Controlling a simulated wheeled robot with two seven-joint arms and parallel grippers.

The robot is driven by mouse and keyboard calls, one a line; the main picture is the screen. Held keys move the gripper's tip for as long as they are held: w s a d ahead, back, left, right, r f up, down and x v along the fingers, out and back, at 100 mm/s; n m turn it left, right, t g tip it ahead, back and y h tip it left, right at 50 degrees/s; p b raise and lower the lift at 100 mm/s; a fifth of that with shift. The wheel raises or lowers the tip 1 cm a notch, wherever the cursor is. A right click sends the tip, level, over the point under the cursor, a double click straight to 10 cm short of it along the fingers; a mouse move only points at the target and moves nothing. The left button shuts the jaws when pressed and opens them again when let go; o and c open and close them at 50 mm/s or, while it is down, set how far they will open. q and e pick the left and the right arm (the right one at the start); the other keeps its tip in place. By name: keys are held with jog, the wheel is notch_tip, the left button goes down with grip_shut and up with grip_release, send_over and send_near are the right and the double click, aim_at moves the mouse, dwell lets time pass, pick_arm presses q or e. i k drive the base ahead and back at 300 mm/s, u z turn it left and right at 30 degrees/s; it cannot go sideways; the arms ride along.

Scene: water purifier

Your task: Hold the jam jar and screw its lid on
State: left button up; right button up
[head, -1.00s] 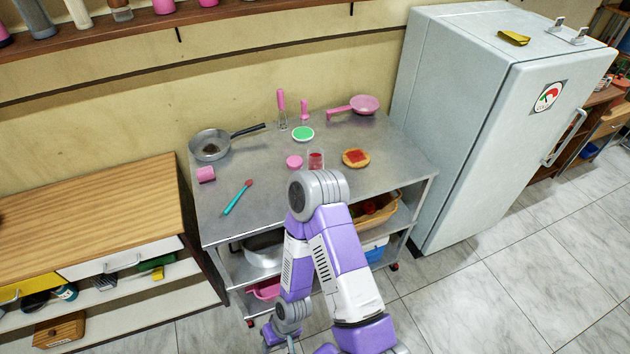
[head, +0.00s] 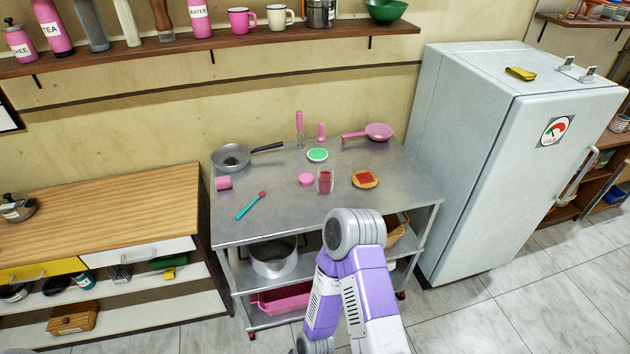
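The jam jar (head: 325,181) is clear glass with red jam inside. It stands upright and open on the steel table (head: 285,208), right of the table's middle. A pink round lid (head: 306,180) lies on the table just left of the jar, apart from it or nearly touching. One of my arms, purple, white and grey, rises from the bottom in front of the table, its grey joint below the jar. Neither gripper's fingers can be seen.
Toast with red jam (head: 366,179) lies right of the jar. A teal spatula (head: 250,206), pink cup (head: 223,183), frying pan (head: 236,157), green-topped round item (head: 317,155) and pink pan (head: 377,132) surround it. A fridge (head: 505,150) stands right, a wooden counter (head: 100,218) left.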

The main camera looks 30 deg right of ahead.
aim_at(326, 172)
jog(key=z, duration=1.6)
jog(key=i, duration=0.4)
jog(key=u, duration=0.05)
